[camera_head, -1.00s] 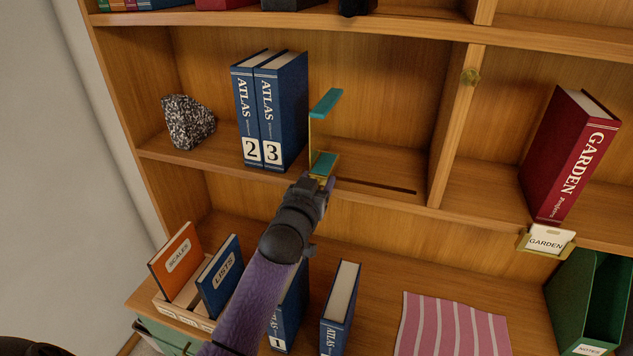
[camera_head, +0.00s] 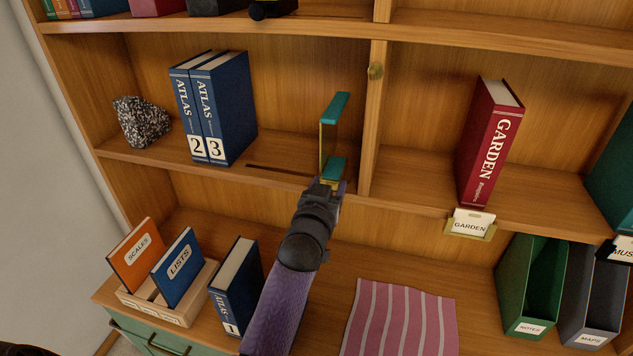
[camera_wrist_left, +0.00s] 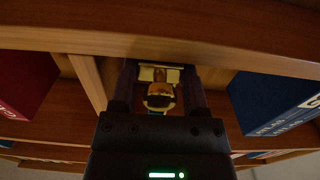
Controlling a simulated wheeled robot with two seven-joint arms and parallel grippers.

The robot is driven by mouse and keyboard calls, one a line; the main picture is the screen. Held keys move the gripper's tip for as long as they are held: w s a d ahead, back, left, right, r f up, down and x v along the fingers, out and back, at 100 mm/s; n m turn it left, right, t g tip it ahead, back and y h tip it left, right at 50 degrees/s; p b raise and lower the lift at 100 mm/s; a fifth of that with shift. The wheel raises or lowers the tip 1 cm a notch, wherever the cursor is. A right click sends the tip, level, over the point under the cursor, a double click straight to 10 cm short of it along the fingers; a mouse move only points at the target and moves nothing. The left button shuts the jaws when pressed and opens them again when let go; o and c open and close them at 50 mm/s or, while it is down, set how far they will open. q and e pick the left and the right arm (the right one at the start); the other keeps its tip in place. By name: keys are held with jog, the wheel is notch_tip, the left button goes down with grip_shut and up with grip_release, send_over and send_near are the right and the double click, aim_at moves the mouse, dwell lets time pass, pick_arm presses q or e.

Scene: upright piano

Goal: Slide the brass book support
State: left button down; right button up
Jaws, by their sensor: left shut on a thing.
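The brass book support (camera_head: 321,142) has a thin brass upright with teal pads at top and foot. It stands upright on the middle shelf, close to the left side of the wooden divider. My left gripper (camera_head: 328,187) is shut on its low front part at the shelf edge. In the left wrist view, brass (camera_wrist_left: 158,74) shows between the fingers. A dark slot (camera_head: 280,171) in the shelf runs left from the support towards the atlases. Blue atlases 2 (camera_head: 186,110) and 3 (camera_head: 228,105) stand upright, clear of the support. My right gripper is out of view.
The divider (camera_head: 372,120) closes off the right side. A speckled stone (camera_head: 142,121) sits at the shelf's left. The red GARDEN book (camera_head: 490,140) stands beyond the divider. Below are an atlas 1 (camera_head: 237,285), a wooden tray (camera_head: 178,309) and a striped cloth (camera_head: 400,320).

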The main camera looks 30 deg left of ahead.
pick_arm(q)
jog(key=shift+d, duration=0.1)
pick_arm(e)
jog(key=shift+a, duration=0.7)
pick_arm(q)
jog(key=shift+c, duration=2)
grip_release()
jog(key=shift+s, duration=0.3)
jog(key=v, duration=0.9)
jog(key=shift+d+p, duration=0.15)
jog(key=shift+p, duration=0.3)
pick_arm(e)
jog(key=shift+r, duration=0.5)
pick_arm(q)
jog(key=shift+s, duration=0.15)
